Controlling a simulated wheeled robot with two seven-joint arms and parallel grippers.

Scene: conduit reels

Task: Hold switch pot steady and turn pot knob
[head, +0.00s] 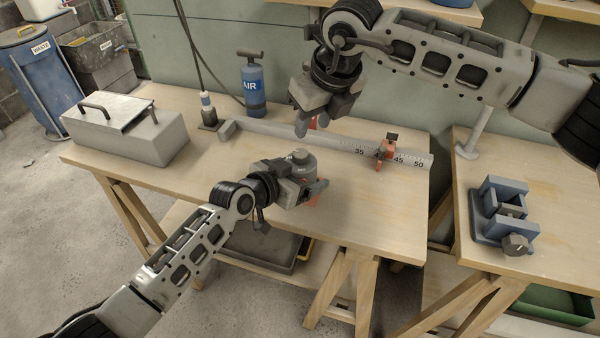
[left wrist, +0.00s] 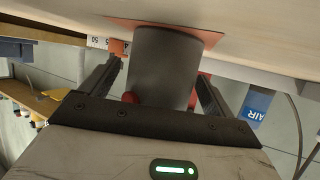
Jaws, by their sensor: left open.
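The switch pot (head: 301,157) is a grey cylinder on the table's front part; an orange-red base patch shows beside it. In the left wrist view the pot (left wrist: 165,65) stands between the fingers of my left gripper (left wrist: 160,90), with gaps on both sides. Small red parts show beside the pot. My left gripper (head: 311,187) is open around the pot, seen from the front in the head view. The pot's knob cannot be made out clearly. My right gripper (head: 313,125) points down behind the pot, apart from it; its fingers look parted, with something red showing there.
A ruler rail (head: 345,148) with an orange stop (head: 386,152) runs behind the pot. A blue air bottle (head: 253,85) stands at the back. A grey lidded box (head: 140,140) is at the left. A blue vise (head: 505,218) sits on the right table.

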